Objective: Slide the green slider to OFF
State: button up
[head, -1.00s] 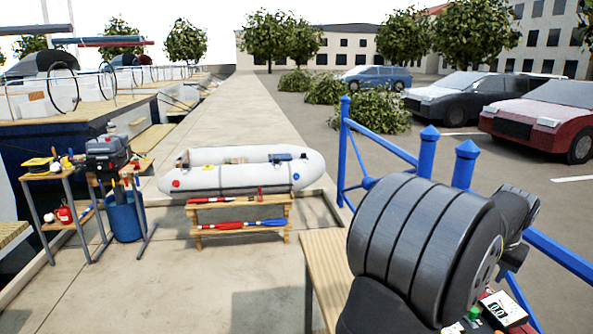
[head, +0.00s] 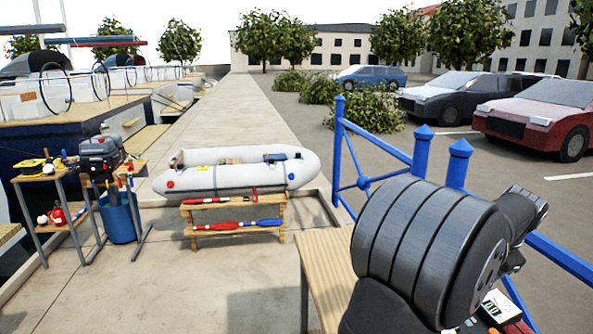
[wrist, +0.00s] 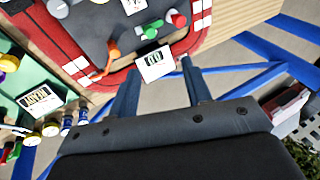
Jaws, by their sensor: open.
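In the wrist view my gripper (wrist: 160,68) is open, its two blue-grey fingers apart and nothing held between them. Beyond the fingertips lies a grey panel with a red border (wrist: 95,45). A white display box (wrist: 155,64) sits at the panel's edge, in line with the gap between the fingers. In the head view my arm hides most of the panel; the white display box (head: 499,306) shows at the lower right.
An orange-red lever-like piece (wrist: 106,62) and another white display (wrist: 135,5) are on the panel. A green board with a second display (wrist: 40,97) and several bottles lies to the left. Blue railing (head: 456,165) runs beside my arm in the head view.

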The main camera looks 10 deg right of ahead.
grip_shut()
jog(key=w+a+f+n+g+h, duration=0.45)
jog(key=w+f+g, duration=0.35)
jog(key=w, duration=0.6)
jog(key=shift+t, duration=0.5)
jog(key=x, duration=0.7)
jog(key=a+x, duration=0.1)
jog(key=x, duration=0.3)
jog(key=shift+s+f, duration=0.15)
jog(key=shift+f, duration=0.3)
jog(key=shift+s+d+r, duration=0.1)
jog(key=shift+s+d, duration=0.1)
jog(key=shift+s, duration=0.4)
jog(key=shift+s+d+r, duration=0.1)
jog(key=shift+s+d, duration=0.15)
jog(key=shift+s, duration=0.3)
jog(key=shift+s+d, duration=0.3)
jog(key=shift+s, duration=0.25)
